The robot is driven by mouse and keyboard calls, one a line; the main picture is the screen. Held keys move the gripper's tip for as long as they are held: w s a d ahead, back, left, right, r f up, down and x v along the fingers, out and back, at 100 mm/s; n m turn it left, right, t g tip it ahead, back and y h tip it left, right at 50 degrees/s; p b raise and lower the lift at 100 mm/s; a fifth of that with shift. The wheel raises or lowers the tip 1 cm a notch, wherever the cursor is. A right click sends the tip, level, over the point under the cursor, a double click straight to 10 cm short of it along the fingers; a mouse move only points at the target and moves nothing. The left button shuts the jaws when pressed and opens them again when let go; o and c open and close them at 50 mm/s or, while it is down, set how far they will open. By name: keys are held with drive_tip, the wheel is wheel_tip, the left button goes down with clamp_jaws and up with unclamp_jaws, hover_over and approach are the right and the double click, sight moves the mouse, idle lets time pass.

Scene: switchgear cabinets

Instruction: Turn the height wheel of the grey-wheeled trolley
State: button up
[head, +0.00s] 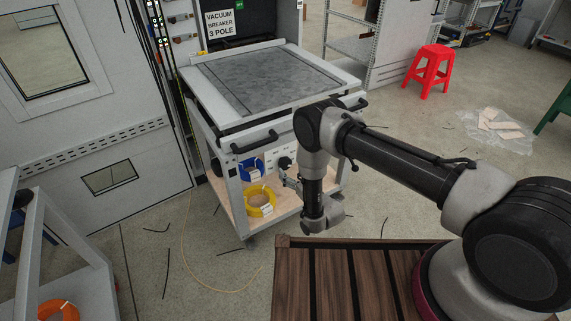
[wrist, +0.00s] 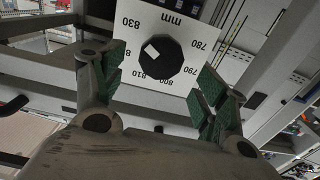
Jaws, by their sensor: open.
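The trolley (head: 200,84) stands in front of my arm in the head view, with a grey top and black handles. On its side is a white dial plate (wrist: 208,37) marked in mm. The height wheel (wrist: 160,56) is a dark, many-sided knob with a white mark, on that plate. It shows small and dark in the head view (head: 284,162), partly beside my gripper. My gripper (wrist: 160,78) is open, its green-padded fingers left and right of the wheel in the wrist view, with gaps on both sides. I cannot tell whether the fingertips reach around it.
A yellow coil (head: 260,201) and a blue coil (head: 250,168) lie on the trolley's lower shelf. The trolley's front handle (head: 255,142) is near my arm. A cabinet (head: 85,100) stands left. A red stool (head: 430,70) is at the back right, with open floor around it.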

sight(287, 164)
drive_tip(key=x, duration=0.6)
drive_tip(key=c, duration=1)
